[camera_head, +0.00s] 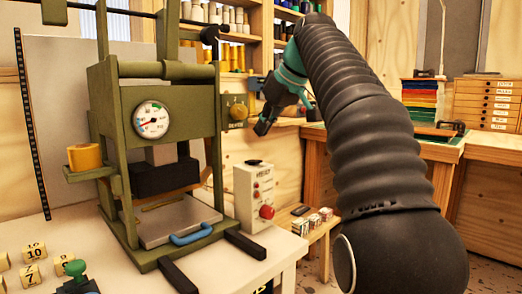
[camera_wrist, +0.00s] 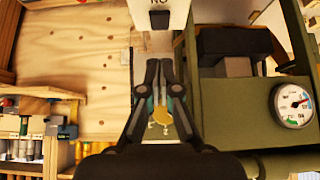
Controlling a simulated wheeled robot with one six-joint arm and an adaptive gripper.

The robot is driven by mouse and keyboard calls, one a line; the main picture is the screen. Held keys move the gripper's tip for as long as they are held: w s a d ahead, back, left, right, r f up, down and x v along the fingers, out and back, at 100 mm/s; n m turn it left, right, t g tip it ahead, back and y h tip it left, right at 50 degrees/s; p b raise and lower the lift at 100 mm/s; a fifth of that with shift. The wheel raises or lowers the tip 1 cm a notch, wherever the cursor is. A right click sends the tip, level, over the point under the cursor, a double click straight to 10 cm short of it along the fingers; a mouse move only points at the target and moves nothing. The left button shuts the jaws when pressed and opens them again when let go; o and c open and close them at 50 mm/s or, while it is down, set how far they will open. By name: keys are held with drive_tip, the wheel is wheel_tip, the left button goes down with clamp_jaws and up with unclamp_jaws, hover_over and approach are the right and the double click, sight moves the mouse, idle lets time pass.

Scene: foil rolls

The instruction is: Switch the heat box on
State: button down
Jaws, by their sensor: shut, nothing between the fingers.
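The heat box appears to be the white box (camera_head: 257,197) on the bench to the right of the green press; it has small front controls and a red knob (camera_head: 266,212). A dark switch (camera_head: 253,162) sits on its top. In the wrist view the white box (camera_wrist: 176,12) shows at the top edge with a black switch (camera_wrist: 160,19) and lettering, upside down, that seems to read ON. My gripper (camera_head: 262,129) is shut and empty, above the box and apart from it. In the wrist view its fingertips (camera_wrist: 160,64) point toward the switch.
The green press (camera_head: 107,125) with a round gauge (camera_head: 151,119) stands close left of my gripper. A brass dial (camera_head: 236,108) juts from its right post. A low wooden stand with small boxes (camera_head: 314,221) is right of the white box.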

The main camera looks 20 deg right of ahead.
sight(254, 160)
drive_tip(key=f, duration=0.3)
drive_tip(key=f+b, duration=0.1)
drive_tip(key=shift+w+a+f, duration=0.25)
drive_tip(key=shift+w+f, duration=0.1)
drive_tip(key=shift+w, duration=0.05)
drive_tip(key=shift+f, duration=0.55)
